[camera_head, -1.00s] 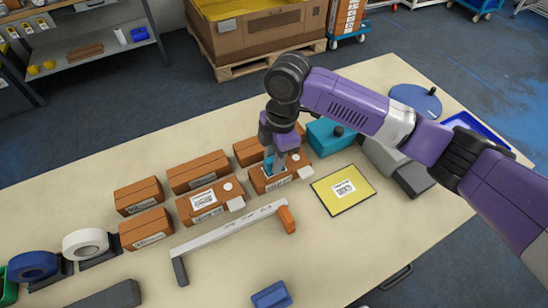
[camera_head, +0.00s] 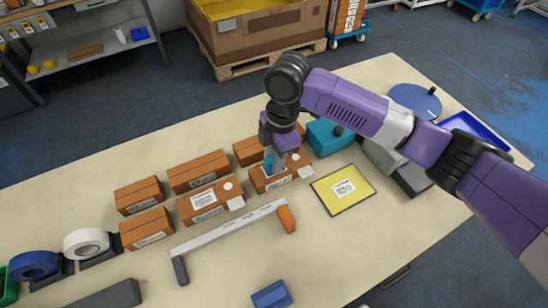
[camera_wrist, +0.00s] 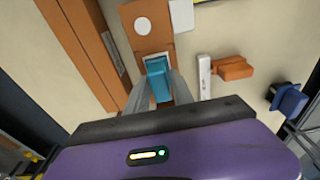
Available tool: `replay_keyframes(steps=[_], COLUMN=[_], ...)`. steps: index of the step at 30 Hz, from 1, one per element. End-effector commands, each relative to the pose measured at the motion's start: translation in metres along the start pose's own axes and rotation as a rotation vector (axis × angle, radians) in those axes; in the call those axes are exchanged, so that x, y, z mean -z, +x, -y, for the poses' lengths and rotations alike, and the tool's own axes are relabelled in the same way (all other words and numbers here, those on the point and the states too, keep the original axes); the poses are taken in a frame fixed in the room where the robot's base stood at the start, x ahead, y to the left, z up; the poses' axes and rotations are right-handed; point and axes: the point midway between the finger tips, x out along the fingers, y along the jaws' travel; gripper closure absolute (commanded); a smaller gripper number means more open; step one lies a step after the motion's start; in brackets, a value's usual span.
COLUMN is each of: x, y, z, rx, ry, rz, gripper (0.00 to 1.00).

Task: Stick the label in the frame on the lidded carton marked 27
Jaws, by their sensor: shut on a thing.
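In the wrist view the block's lower end is at or just above a white patch (camera_wrist: 151,57) on the carton; contact cannot be told. A white round spot (camera_wrist: 142,27) is also on that carton's top. The number 27 is not readable on any carton.
Several other brown cartons (camera_head: 200,172) stand to the left. A long white bar (camera_head: 230,228) with an orange end (camera_head: 286,219) lies in front. A teal box (camera_head: 328,138) stands close behind, right of the gripper. A blue block (camera_head: 271,295) sits at the front.

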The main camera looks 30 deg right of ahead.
Motion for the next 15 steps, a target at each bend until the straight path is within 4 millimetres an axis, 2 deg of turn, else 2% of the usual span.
replay_keyframes(steps=[8, 15], x=[0.0, 0.002], y=[0.001, -0.015], z=[0.001, 0.001], rx=[0.004, 0.002], ry=[0.001, 0.001], rz=[0.002, 0.0], gripper=[1.0, 1.0])
